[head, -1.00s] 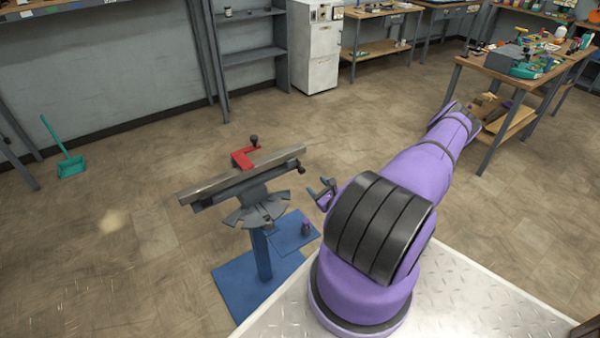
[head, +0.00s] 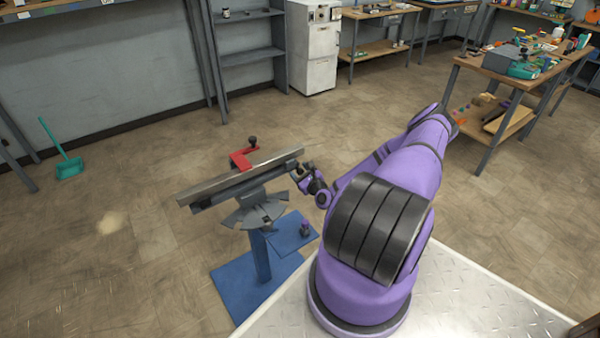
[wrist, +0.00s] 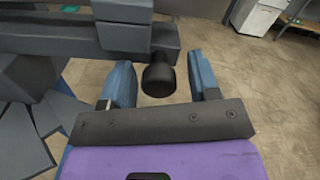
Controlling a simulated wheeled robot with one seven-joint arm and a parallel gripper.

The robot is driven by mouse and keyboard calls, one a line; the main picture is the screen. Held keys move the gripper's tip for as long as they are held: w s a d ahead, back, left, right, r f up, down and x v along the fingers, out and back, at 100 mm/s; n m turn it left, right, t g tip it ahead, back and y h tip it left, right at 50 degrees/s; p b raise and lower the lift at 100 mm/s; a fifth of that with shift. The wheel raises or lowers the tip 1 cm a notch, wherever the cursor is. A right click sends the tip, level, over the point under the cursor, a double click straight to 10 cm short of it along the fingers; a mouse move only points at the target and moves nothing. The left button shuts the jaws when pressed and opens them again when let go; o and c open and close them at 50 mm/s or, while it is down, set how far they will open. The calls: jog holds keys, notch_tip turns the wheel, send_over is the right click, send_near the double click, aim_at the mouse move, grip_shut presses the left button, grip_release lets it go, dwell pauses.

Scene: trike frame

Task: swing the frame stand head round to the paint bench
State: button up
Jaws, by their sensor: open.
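The frame stand has a blue post (head: 261,256) on a blue floor plate. Its head carries a long grey bar (head: 225,178) running from lower left to upper right, with a red clamp (head: 241,160) on it. A fan-shaped grey plate (head: 254,214) sits under the head. My gripper (head: 303,176) is at the head's right end. In the wrist view my gripper (wrist: 159,64) is open, its two blue-grey fingers either side of a dark round knob (wrist: 158,79) below the bar's end. Whether a finger touches the knob, I cannot tell. Which bench is the paint bench is unclear.
A wooden bench (head: 487,68) with tools and coloured items stands at the right. Another bench (head: 372,12) and a white cabinet (head: 313,50) line the back wall. A teal dustpan (head: 69,167) lies at the left. The floor around the stand is mostly clear.

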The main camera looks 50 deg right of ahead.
grip_shut()
jog(key=shift+w+d, duration=0.1)
jog(key=shift+w+d+n+y, duration=0.3)
jog(key=shift+w+n+y, duration=0.15)
jog(key=shift+w+y, duration=0.2)
jog(key=shift+w+d+n+y, duration=0.25)
jog(key=shift+w+n+y, duration=0.25)
jog(key=shift+w, duration=0.2)
jog(key=w+n+g+y, duration=0.2)
jog(key=w+n+y, duration=0.5)
jog(key=w+y, duration=0.4)
jog(key=shift+w+d, duration=0.15)
jog(key=shift+w, duration=0.95)
